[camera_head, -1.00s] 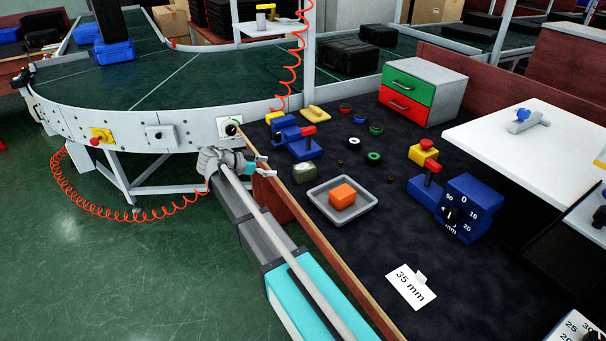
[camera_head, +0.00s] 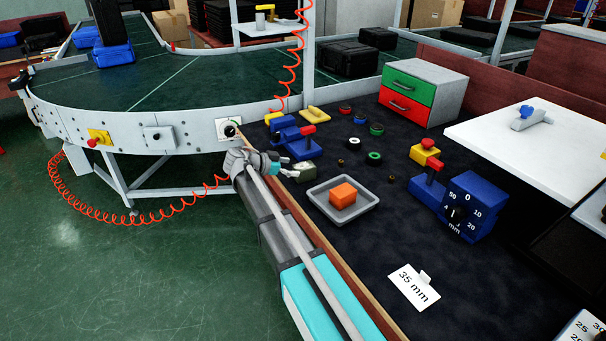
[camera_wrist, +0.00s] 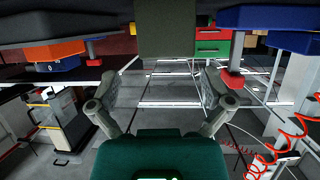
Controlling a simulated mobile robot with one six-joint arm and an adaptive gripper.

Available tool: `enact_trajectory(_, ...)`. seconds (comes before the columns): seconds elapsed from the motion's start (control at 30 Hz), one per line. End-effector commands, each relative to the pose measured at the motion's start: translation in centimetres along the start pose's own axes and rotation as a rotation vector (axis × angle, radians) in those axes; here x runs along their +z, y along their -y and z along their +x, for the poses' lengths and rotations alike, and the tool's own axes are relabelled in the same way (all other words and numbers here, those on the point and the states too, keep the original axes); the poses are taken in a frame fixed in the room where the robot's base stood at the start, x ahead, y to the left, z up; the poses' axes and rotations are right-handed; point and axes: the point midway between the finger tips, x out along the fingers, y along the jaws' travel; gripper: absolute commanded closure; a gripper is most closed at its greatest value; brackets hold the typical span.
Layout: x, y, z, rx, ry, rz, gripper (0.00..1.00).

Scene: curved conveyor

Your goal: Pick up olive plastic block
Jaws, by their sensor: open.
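The olive plastic block (camera_head: 304,172) sits on the dark bench mat near its left edge, just left of a grey tray. My gripper (camera_head: 287,168) reaches over the bench edge from the left, with its fingers spread right beside the block. In the wrist view the block (camera_wrist: 167,30) is a plain olive face at top centre. My gripper's two fingers (camera_wrist: 160,88) stand wide apart there, with the block in line with the gap between them. The gripper is open and holds nothing. I cannot tell whether the fingertips touch the block.
The grey tray (camera_head: 325,208) with an orange block (camera_head: 343,194) lies close on the right. A blue clamp-like fixture (camera_head: 299,146) with a red knob stands just behind the olive block. The curved conveyor (camera_head: 150,95) is at the left. A coiled red hose (camera_head: 65,190) hangs below it.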

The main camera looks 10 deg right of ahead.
Motion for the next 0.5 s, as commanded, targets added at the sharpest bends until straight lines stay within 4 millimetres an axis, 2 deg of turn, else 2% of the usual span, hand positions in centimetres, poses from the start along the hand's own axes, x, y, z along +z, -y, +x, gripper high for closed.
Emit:
enact_trajectory(0.27,0.1,0.1,0.6,0.0,0.0,0.0,0.0)
enact_trajectory(0.5,0.0,0.6,3.1,0.001,0.0,0.0,0.0)
